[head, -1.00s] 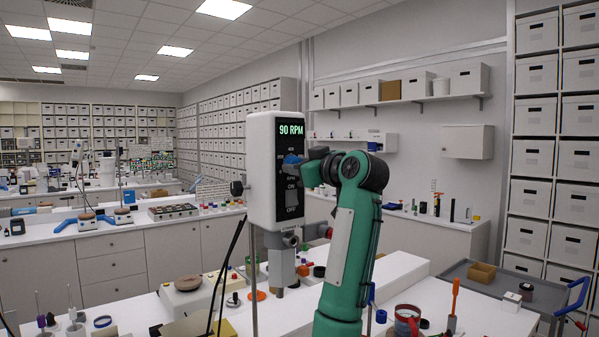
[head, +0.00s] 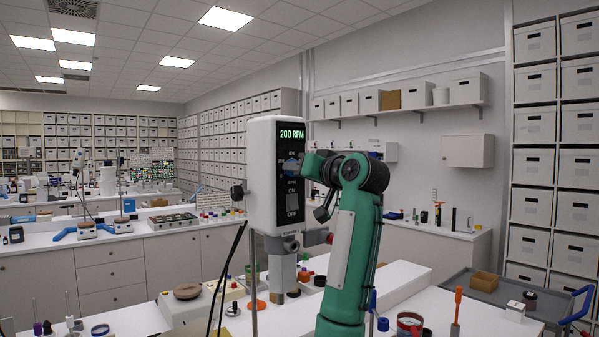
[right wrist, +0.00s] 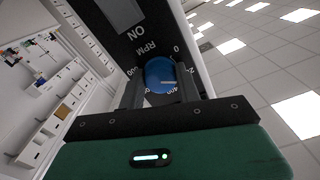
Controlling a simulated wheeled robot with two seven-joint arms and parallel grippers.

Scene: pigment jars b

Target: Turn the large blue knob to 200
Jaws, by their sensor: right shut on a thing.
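The large blue knob (head: 291,168) is on the dark front panel of the white stirrer head (head: 262,172), mostly hidden by my gripper in the head view. The display (head: 292,133) above it reads 200 RPM in green. In the right wrist view the round blue knob (right wrist: 160,74) sits between the two dark fingers of my right gripper (right wrist: 160,82), with a pale pointer line on its face. My right gripper (head: 300,169) is shut on the knob. An ON/OFF switch (head: 292,204) is below the knob. My left gripper is not in view.
The stirrer hangs on a metal rod (head: 254,285) over a white bench. A hotplate (head: 186,301) stands to its left. A red-rimmed jar (head: 409,322) and an orange-handled tool (head: 457,303) are at the front right. A grey cart (head: 505,293) is further right.

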